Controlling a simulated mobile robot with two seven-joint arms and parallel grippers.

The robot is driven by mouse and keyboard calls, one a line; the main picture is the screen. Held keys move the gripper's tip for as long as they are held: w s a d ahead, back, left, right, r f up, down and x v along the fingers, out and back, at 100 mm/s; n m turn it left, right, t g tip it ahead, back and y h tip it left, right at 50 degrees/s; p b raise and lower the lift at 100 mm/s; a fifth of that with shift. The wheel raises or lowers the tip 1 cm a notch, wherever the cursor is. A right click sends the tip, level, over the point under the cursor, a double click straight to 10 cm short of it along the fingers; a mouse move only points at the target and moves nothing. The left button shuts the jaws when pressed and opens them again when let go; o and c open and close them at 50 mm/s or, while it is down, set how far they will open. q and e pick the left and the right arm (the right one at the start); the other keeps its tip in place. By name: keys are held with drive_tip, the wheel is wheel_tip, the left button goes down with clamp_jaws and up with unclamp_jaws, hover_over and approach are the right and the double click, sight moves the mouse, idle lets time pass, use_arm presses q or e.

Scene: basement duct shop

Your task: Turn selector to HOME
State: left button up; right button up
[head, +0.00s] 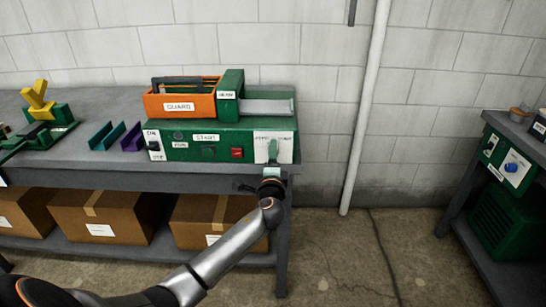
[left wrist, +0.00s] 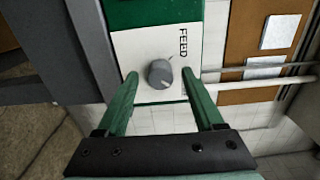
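The selector is a round grey knob (left wrist: 158,73) on a white plate (left wrist: 135,48) marked FEED, on the green machine (head: 190,148). A small pale mark on the knob's edge points toward the FEED side. The word HOME cannot be read in the left wrist view. In the head view the plate (head: 286,137) sits at the machine's right end, its lettering too small to read, and my gripper hides the knob. My left gripper (head: 273,150) is in front of the plate. Its green fingers (left wrist: 160,78) are open, one on each side of the knob, with gaps showing. My right gripper is not in view.
An orange GUARD box (head: 180,104) and a green block (head: 230,95) stand on top of the machine. The grey bench (head: 210,180) holds it, with cardboard boxes (head: 98,215) below. Another machine with a blue knob (head: 512,167) stands right. A pipe (head: 362,110) runs up the wall.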

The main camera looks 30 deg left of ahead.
use_arm(q)
drive_tip(key=shift+s, duration=0.1)
drive_tip(key=v, duration=1.2)
drive_tip(key=shift+s, duration=0.2)
drive_tip(key=shift+d, duration=0.1)
